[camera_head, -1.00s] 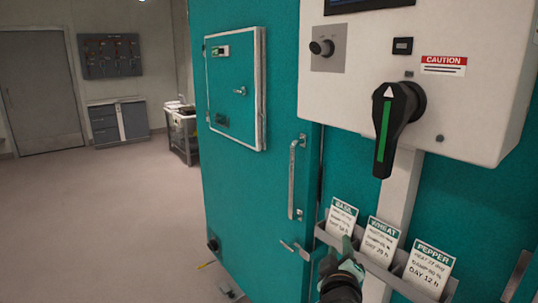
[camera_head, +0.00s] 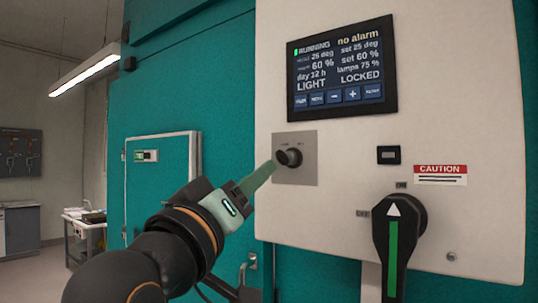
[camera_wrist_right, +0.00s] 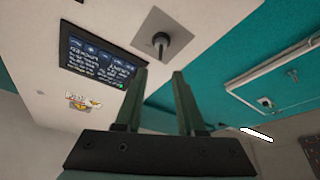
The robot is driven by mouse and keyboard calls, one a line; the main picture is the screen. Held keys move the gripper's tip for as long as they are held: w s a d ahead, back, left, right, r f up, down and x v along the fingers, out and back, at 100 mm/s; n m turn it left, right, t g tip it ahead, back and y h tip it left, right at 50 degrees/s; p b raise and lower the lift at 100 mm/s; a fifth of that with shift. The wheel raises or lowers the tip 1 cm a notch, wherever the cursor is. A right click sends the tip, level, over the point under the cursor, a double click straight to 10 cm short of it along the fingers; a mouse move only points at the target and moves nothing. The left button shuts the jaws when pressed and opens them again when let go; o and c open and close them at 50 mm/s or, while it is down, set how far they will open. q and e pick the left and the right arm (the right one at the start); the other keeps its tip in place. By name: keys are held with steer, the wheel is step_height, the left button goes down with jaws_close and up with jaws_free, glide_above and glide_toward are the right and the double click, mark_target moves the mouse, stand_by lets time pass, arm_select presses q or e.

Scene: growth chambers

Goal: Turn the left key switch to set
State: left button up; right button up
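The left key switch is a dark knob (camera_head: 290,157) on a square grey plate (camera_head: 309,170), left on the white control panel (camera_head: 470,225). Its small markings are too small to read. My right gripper (camera_head: 270,168) comes up from the lower left, its green fingers close by the knob. In the right wrist view, the fingers (camera_wrist_right: 160,76) are apart with nothing between them, and the knob (camera_wrist_right: 161,43) shows just beyond the tips, roughly in line with the gap. The screen (camera_head: 342,68) above reads "RUNNING", "no alarm" and "LOCKED". My left gripper is not in view.
A large black handle (camera_head: 399,215) with a green stripe sticks out at the lower right of the panel, under a red caution label (camera_head: 440,175). A teal door (camera_head: 157,175) with a white frame is at left. The space in front of the switch is otherwise clear.

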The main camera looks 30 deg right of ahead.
mark_target(278, 157)
steer(key=p+x, duration=0.3)
steer(key=x, duration=0.6)
steer(key=shift+w+d+r, duration=0.1)
steer(key=shift+d+r, duration=0.15)
steer(key=shift+d, duration=0.05)
steer(key=shift+w+d+r, duration=0.1)
steer(key=shift+w+d, duration=0.35)
steer(key=shift+d, duration=0.05)
steer(key=shift+c, duration=0.3)
jaws_close()
